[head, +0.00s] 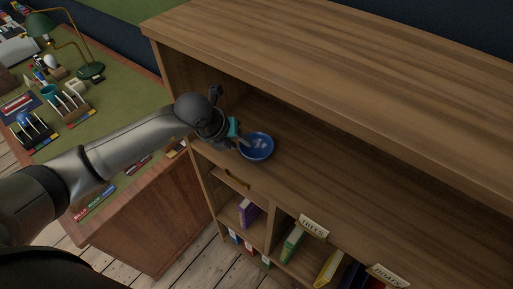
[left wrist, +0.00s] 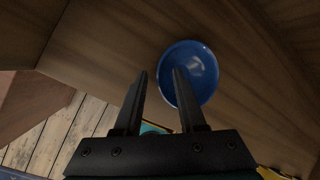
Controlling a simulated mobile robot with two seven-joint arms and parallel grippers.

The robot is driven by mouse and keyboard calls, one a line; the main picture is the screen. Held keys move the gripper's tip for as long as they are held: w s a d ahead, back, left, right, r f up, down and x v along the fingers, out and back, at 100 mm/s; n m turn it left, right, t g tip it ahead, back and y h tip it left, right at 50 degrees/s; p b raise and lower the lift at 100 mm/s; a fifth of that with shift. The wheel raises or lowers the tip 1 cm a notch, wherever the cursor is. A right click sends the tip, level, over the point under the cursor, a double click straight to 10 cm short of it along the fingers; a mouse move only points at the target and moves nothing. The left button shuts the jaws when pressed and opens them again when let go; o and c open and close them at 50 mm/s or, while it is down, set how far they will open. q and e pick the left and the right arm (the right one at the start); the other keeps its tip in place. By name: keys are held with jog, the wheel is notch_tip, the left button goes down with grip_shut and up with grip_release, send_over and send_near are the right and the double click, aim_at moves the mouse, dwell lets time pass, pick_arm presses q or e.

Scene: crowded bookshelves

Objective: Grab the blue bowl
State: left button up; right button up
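The blue bowl (head: 257,146) sits on the bare wooden upper shelf, near the left side of the bookcase. It is round, glossy and upright. My left gripper (head: 244,143) is at the bowl's left edge in the head view. In the left wrist view the bowl (left wrist: 195,62) lies beyond the fingers. The gripper (left wrist: 162,76) is open there, with a clear gap between its two dark fingers. The right finger overlaps the bowl's near left part in the picture; I cannot tell whether it touches. The left finger is outside the bowl. My right gripper is not in view.
The bookcase (head: 330,75) has a top board over the shelf and a side wall close left of my gripper. Lower compartments hold colored books and labels, such as a green book (head: 292,243). A green-topped desk (head: 115,98) stands left. The shelf right of the bowl is clear.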

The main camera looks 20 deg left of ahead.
pick_arm(q)
grip_shut()
dwell(1.4)
